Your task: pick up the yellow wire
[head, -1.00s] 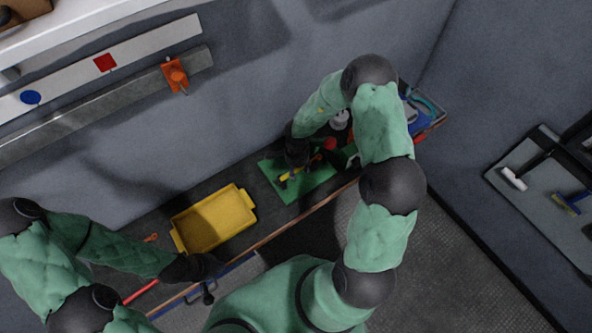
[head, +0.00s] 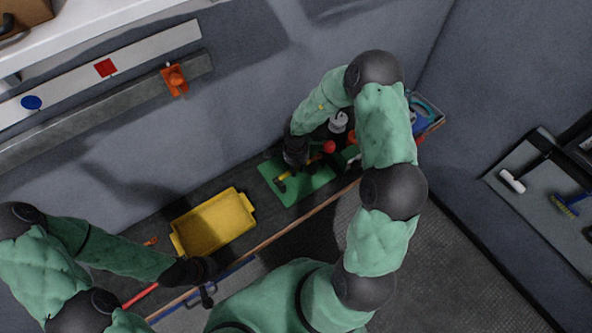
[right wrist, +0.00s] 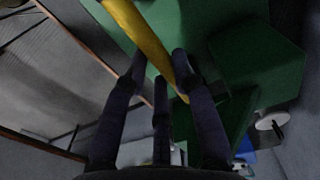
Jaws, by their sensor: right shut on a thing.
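The yellow wire (right wrist: 152,42) looks like a thick yellow rod in the right wrist view, running from the top edge down between my fingers. My right gripper (right wrist: 160,72) is shut on it. In the head view the right gripper (head: 296,164) is over the green mat (head: 312,191), and only bits of the yellow wire (head: 283,186) show beside it. I cannot tell whether the wire still touches the mat. My left gripper (head: 207,290) is at the bench's front edge, far from the wire; its jaws are too small and dark to read.
A yellow tray (head: 252,211) stands on the bench left of the mat. A red-ended thing (head: 329,146) and a white item (head: 338,121) stand close to the right gripper. An orange device (head: 175,79) is on the wall rail. Bench space between tray and mat is narrow.

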